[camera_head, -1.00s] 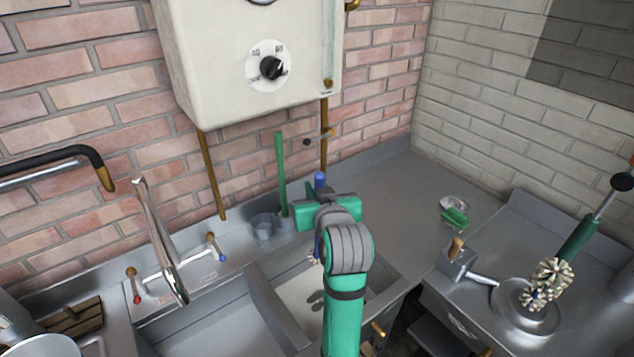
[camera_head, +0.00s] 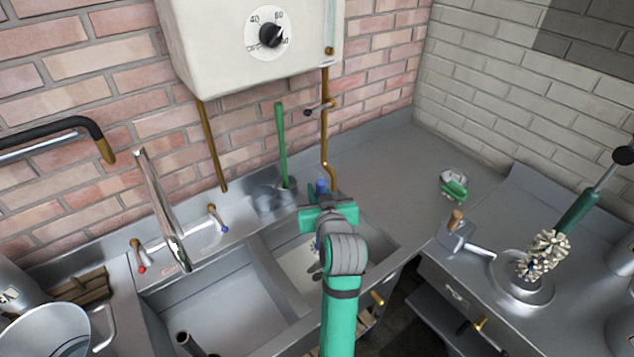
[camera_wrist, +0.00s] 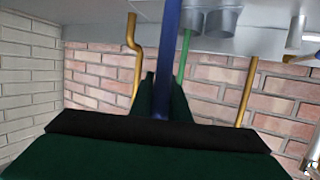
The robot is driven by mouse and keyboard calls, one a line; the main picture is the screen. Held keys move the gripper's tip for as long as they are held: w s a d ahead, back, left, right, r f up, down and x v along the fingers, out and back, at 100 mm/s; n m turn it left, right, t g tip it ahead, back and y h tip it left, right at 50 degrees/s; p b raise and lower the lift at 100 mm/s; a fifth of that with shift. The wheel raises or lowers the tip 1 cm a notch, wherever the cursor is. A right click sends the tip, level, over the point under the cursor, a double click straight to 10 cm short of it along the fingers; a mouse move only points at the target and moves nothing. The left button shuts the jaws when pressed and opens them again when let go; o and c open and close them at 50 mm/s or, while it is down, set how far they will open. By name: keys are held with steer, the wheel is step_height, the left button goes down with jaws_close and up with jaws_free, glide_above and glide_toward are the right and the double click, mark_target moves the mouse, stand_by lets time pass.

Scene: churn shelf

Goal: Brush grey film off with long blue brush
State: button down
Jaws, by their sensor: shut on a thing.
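My gripper (camera_head: 322,207) is shut on the long blue brush. In the head view, the brush's blue handle end (camera_head: 320,187) sticks up above the jaws, and a little of its lower part shows beside my wrist. The blue handle (camera_wrist: 167,60) also runs between the jaws in the wrist view. My gripper is over the back part of the right sink basin (camera_head: 375,262). Dark grey film patches (camera_head: 314,271) show on that basin's pale floor, just left of my arm. My arm hides part of the basin, and I cannot tell whether the bristles touch it.
The tap (camera_head: 165,215) is left, over the empty left basin (camera_head: 215,305). Pipes line the wall.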

step_height(320, 180, down, 11)
stand_by(0.8)
steer(key=shift+a+f, duration=0.1)
steer(key=shift+f, duration=0.7)
stand_by(1.0)
